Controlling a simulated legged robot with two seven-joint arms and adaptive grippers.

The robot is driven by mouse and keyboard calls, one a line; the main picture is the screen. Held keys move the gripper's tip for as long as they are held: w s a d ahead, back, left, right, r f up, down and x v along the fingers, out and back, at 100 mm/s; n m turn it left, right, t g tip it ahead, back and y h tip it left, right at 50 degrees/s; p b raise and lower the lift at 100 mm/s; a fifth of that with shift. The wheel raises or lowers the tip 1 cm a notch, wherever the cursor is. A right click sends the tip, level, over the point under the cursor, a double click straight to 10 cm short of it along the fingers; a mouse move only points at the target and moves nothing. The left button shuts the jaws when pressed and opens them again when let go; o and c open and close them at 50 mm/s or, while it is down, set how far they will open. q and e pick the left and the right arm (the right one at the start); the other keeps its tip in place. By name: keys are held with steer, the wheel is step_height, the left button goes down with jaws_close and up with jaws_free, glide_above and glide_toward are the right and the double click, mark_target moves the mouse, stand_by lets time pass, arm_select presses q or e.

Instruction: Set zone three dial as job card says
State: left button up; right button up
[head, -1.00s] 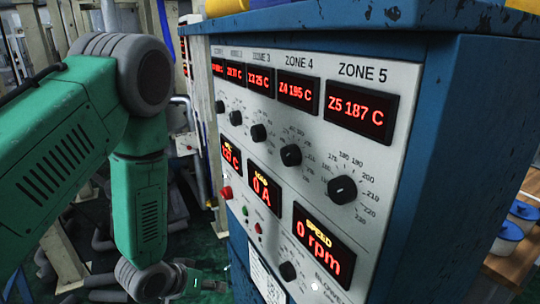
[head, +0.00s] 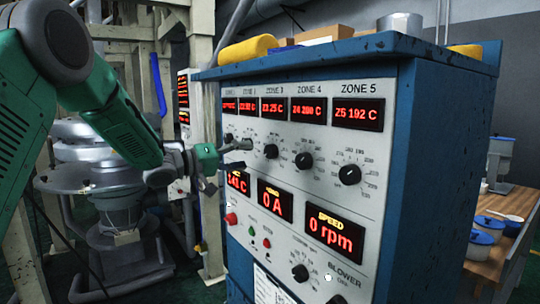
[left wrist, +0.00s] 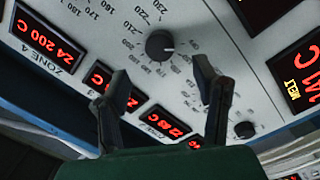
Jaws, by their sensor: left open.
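The zone three dial (head: 271,151) is a black knob on the grey panel, below the ZONE 3 display (head: 273,107) reading Z3 25 C. In the left wrist view the zone three dial (left wrist: 160,45) shows beyond the fingertips, its white mark pointing right. My left gripper (head: 227,167) is open in front of the panel, left of that dial. In the left wrist view my left gripper (left wrist: 162,80) has one finger on each side of the dial's line, apart from it. A white paper (head: 268,285), perhaps the job card, is low on the cabinet; its text is unreadable. My right gripper is out of view.
The zone 4 dial (head: 304,160) and zone 5 dial (head: 350,174) are to the right. A red button (head: 231,218) and the SPEED display (head: 328,233) are below. Boxes and a yellow object (head: 248,50) lie on the cabinet top. A wooden table (head: 513,240) stands right.

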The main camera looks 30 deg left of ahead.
mark_target(267, 152)
arm_select(q)
steer(key=x, duration=0.7)
steer(key=shift+a+f, duration=0.15)
steer(key=shift+a, duration=0.1)
steer(key=shift+w+d+r, duration=0.2)
steer(key=shift+w+d, duration=0.05)
steer(key=shift+d, duration=0.35)
steer(key=shift+a+f, duration=0.1)
steer(key=shift+a, duration=0.2)
steer(key=c, duration=1.1)
